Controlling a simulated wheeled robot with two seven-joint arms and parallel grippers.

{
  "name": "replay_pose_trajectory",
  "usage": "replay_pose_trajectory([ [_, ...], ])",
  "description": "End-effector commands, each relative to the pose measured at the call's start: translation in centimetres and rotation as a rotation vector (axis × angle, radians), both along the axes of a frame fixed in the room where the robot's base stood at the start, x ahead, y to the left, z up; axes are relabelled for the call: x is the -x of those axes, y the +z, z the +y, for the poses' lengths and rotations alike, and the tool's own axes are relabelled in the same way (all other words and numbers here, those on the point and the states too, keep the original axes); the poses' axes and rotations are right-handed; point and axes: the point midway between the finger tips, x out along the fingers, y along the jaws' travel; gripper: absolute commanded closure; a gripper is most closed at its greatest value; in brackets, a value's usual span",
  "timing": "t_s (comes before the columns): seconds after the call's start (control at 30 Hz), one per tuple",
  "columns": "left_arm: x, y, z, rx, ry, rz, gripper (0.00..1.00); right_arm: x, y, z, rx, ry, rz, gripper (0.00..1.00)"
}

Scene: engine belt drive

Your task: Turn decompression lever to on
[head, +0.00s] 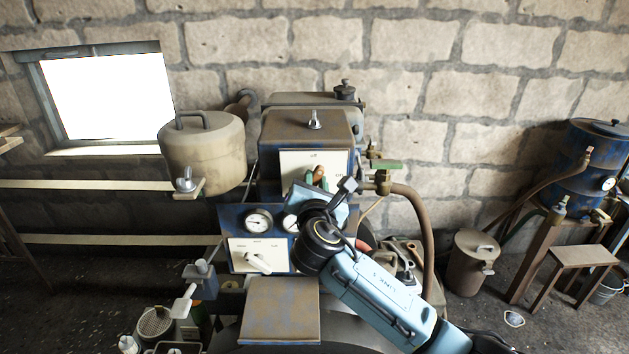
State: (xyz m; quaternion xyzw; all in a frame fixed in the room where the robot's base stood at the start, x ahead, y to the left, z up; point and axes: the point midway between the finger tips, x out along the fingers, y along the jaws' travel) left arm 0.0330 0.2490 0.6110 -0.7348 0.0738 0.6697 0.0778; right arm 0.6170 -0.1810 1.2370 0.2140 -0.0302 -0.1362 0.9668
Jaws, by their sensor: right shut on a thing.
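The decompression lever (319,173) is a small brownish-orange handle in front of a white plate (292,163) on the upper engine housing. The plate has "off" marked at its top and what looks like "on" at its right. My right gripper (320,182) reaches up from the lower right and is shut on the lever. The gripper and wrist hide the lever's lower part and much of the plate's lower edge, so the lever's exact angle is hard to tell. My left gripper is not in view.
Below stands a blue panel with a gauge (258,220) and a second white plate with a pale selector handle (259,262). A beige tank (203,152) is at the left. A brown hose (428,235) and a green-handled valve (385,164) stand close to the right of my gripper.

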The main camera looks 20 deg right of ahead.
Motion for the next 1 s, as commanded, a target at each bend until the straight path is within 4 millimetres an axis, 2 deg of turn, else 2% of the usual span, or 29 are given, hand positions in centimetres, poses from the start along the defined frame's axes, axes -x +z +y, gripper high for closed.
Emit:
replay_pose_trajectory([
  [0.37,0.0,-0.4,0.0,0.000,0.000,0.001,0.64,0.1,-0.3,-0.2,-0.347,-0.001,-0.097,1.00],
  [1.0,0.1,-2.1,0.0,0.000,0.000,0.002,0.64,0.1,-0.8,-0.4,-0.899,-0.001,-0.256,1.00],
])
